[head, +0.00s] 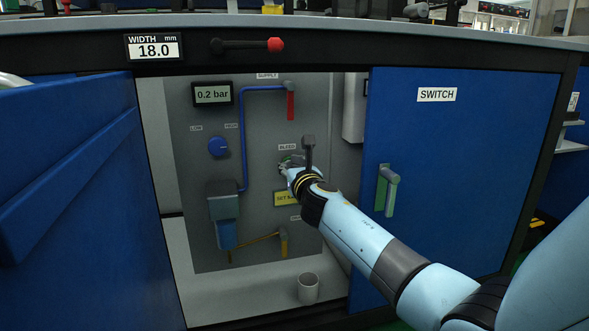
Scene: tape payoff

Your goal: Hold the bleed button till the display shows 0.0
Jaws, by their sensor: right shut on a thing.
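The pressure display (212,95) on the grey panel inside the open cabinet reads 0.2 bar. The BLEED label (287,147) is on the panel, right of centre. My right gripper (286,163) is just below that label, at the panel, shut on the bleed button. My gripper and wrist hide the button itself, so how far it is pressed cannot be seen. My left gripper is not in view.
The panel carries a red supply lever (291,105), a blue knob (218,147), a filter bowl (225,234) and a yellow lever (283,242). A grey cup (308,288) stands on the cabinet floor. Blue doors flank the opening; the right one (464,180) reads SWITCH.

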